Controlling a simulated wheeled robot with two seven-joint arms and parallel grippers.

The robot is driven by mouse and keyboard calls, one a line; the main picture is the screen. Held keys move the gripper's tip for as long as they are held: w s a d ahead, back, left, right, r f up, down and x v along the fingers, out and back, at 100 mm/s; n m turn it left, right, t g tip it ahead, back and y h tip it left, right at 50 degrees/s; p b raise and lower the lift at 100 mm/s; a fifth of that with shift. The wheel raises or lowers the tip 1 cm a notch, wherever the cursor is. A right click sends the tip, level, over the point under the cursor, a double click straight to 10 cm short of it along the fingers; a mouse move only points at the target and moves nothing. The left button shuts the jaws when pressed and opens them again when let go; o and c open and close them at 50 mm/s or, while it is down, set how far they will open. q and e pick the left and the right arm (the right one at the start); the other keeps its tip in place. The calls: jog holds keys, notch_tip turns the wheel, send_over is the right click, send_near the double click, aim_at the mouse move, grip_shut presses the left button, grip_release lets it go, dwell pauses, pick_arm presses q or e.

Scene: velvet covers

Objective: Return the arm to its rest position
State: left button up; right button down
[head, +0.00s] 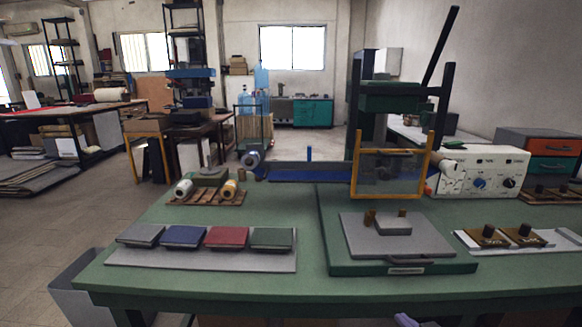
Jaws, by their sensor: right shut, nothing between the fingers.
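My right gripper (406,320) shows only as a small pale purple piece at the bottom edge, in front of and below the green table's near edge. It is shut and empty, apart from everything on the table. Most of it and its arm are out of the picture. My left gripper is not in view.
A press (390,98) with a yellow-framed guard (355,178) stands behind a grey plate (420,242) bearing a small block. Right are a white control box (487,172) and two brown blocks with dark knobs (490,238). Spools (183,188) sit at back left. A grey bin (75,295) stands left.

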jog(key=s+a+f+g, duration=0.2)
jog(key=s+f+g, duration=0.85)
jog(key=s, duration=0.75)
notch_tip(320, 180, down, 20)
jog(key=s+f+p, duration=0.1)
jog(key=s+p, duration=0.1)
jog(key=p, duration=0.2)
jog(key=s+d+f+p, duration=0.1)
jog(key=s+f, duration=0.4)
jog(key=s, duration=0.3)
jog(key=s+d+f+n+p, duration=0.1)
jog(key=s+d+f+p, duration=0.1)
jog(key=s+f, duration=0.4)
jog(key=s+g, duration=0.1)
jog(key=s, duration=0.1)
jog(key=shift+s+d+h, duration=0.15)
jog(key=shift+s+h, duration=0.2)
jog(key=shift+h, duration=0.05)
jog(key=shift+f, duration=0.1)
